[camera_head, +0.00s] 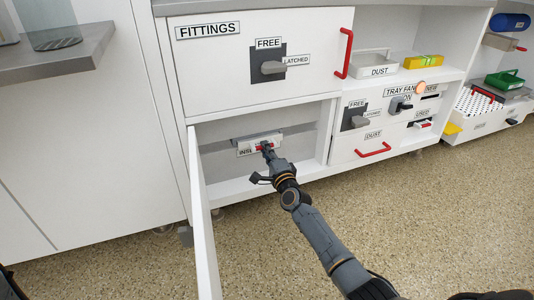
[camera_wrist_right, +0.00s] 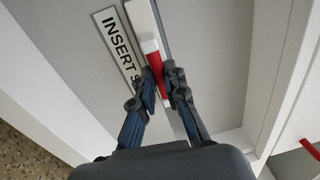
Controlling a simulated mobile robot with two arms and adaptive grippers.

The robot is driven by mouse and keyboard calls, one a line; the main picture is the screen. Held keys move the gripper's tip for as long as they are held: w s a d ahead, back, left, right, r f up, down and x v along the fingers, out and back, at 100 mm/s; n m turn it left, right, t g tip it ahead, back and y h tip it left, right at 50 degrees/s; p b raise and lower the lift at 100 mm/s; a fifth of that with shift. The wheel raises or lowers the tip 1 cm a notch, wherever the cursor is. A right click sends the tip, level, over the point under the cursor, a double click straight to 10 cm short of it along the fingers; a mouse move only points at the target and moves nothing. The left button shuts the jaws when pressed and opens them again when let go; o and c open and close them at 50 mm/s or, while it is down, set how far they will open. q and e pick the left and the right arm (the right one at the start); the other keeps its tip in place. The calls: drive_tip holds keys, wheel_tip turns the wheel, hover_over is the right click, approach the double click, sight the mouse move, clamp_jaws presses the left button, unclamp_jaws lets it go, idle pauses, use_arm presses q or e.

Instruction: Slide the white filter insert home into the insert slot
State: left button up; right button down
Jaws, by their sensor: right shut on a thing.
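The insert slot (camera_head: 247,138) is a grey bar on the back wall of the open lower compartment. Its label, cut off in the wrist view, reads "INSERT S" (camera_wrist_right: 118,46). My right gripper (camera_head: 266,147) reaches into this compartment, right at the slot. In the right wrist view my right gripper (camera_wrist_right: 162,92) is shut on the red grip of the filter insert (camera_wrist_right: 155,62), which has a white end. The insert lines up along the slot bar, close against it. How deep it sits in the slot is hidden.
An open white door (camera_head: 203,215) stands at the left of the compartment. Above is the FITTINGS panel (camera_head: 225,70) with a latch and red handle (camera_head: 345,53). To the right are the DUST drawer with a red handle (camera_head: 373,151) and a tray on a shelf (camera_head: 380,71).

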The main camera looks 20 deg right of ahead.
drive_tip(key=shift+w+b, duration=0.6)
drive_tip(key=shift+w, duration=0.25)
drive_tip(key=c, duration=1.3)
unclamp_jaws()
